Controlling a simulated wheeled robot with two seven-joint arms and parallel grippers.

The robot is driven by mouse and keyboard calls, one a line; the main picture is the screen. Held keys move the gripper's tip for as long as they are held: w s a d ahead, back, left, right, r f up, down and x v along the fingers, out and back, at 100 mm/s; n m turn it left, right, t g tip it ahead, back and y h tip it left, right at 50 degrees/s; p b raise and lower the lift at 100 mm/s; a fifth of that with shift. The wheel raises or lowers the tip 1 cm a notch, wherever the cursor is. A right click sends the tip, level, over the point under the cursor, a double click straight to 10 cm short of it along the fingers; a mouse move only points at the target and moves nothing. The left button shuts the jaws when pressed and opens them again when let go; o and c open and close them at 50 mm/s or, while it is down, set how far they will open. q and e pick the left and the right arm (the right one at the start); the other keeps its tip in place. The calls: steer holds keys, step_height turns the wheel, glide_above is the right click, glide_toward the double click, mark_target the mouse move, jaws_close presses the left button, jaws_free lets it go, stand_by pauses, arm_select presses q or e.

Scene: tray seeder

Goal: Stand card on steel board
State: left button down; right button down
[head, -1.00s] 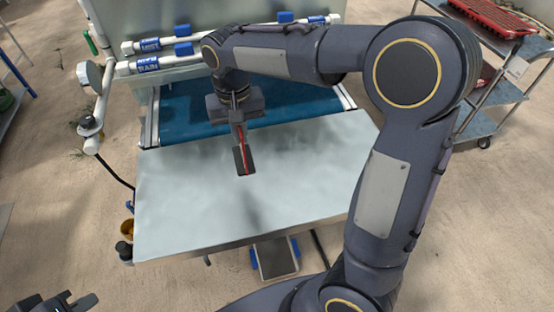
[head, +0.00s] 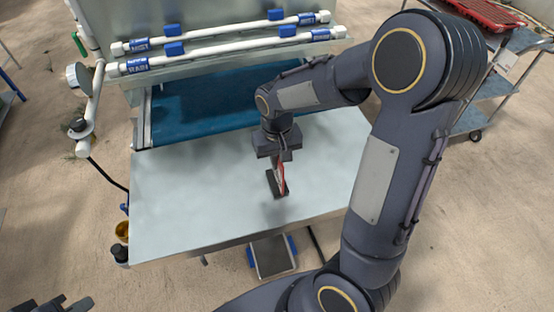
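The steel board (head: 185,200) is a pale, flat, bare surface in the middle of the head view. My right gripper (head: 278,183) points down over the right half of the board. A thin red and white card (head: 281,172) shows as a narrow, upright strip between its dark fingers, which look shut on it. The fingers hide most of the card. I cannot tell whether its lower edge touches the board. My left gripper (head: 60,306) is at the bottom left corner, away from the board and partly cut off by the picture edge; its opening is unclear.
A blue belt (head: 200,108) lies behind the board, with white pipes (head: 225,48) above it. A grey cart (head: 490,90) with a red tray (head: 487,14) stands at the back right. A scale-like device (head: 271,256) sits below the board's front edge. The board's left half is clear.

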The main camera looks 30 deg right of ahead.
steer(key=shift+f, duration=0.2)
steer(key=c, duration=1.6)
jaws_free()
steer(key=shift+r, duration=0.1)
step_height(320, 180, up, 12)
steer(key=shift+f+p, duration=0.15)
steer(key=shift+p, duration=0.2)
steer(key=shift+s+r, duration=0.1)
steer(key=shift+r, duration=0.15)
steer(key=s+a+t+y, duration=0.1)
steer(key=s+t, duration=0.1)
steer(key=s, duration=0.3)
steer(key=s+a+t+y, duration=0.1)
steer(key=s+a, duration=0.1)
steer(key=s, duration=0.4)
steer(key=s+a+n+t+y, duration=0.1)
steer(key=s+t, duration=0.1)
steer(key=s, duration=0.3)
steer(key=shift+s+a+f+t+y, duration=0.2)
steer(key=shift+s+a+t+y, duration=0.1)
steer(key=shift+a+y, duration=0.1)
